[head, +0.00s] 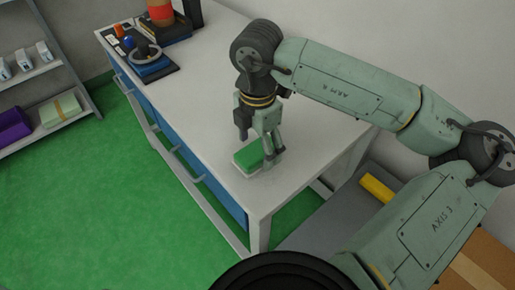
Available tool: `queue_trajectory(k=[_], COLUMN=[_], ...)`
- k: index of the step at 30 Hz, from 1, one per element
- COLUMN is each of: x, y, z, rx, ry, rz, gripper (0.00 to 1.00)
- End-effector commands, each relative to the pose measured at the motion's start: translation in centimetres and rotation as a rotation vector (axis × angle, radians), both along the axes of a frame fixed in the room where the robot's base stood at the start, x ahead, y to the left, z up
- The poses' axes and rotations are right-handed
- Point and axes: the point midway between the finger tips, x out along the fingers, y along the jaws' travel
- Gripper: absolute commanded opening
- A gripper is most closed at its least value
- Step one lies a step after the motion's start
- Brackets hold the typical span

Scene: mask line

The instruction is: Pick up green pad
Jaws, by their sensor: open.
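The green pad (248,155) is a small block with a green top and a pale lower layer. It lies on the white table (215,104) near the table's near end. My gripper (259,147) points down right at the pad, with one finger in front of its right side. The other finger is partly hidden, and I cannot tell whether the fingers touch the pad. The gripper is open.
At the table's far end stand an orange-red cylinder (160,12) and a dark tray with a round blue-and-grey item (146,55). Shelves (40,75) with boxes stand at the left. The table between is clear.

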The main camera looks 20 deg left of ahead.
Motion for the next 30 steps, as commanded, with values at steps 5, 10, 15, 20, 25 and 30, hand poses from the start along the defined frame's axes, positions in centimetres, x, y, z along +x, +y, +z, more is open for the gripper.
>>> queue_trajectory(k=[5, 10, 15, 20, 25, 30], x=[-0.05, -0.03, -0.03, -0.03, -0.03, -0.03], y=[0.03, 0.02, 0.02, 0.02, 0.02, 0.02], z=[-0.79, -0.78, -0.76, -0.75, -0.75, -0.74], rx=[0.001, 0.001, 0.001, 0.001, 0.001, 0.001], ry=[-0.001, -0.001, -0.001, -0.001, -0.001, -0.001], rz=[0.001, 0.001, 0.001, 0.001, 0.001, 0.001], gripper=[0.72, 0.70, 0.58, 0.48, 0.36, 0.25])
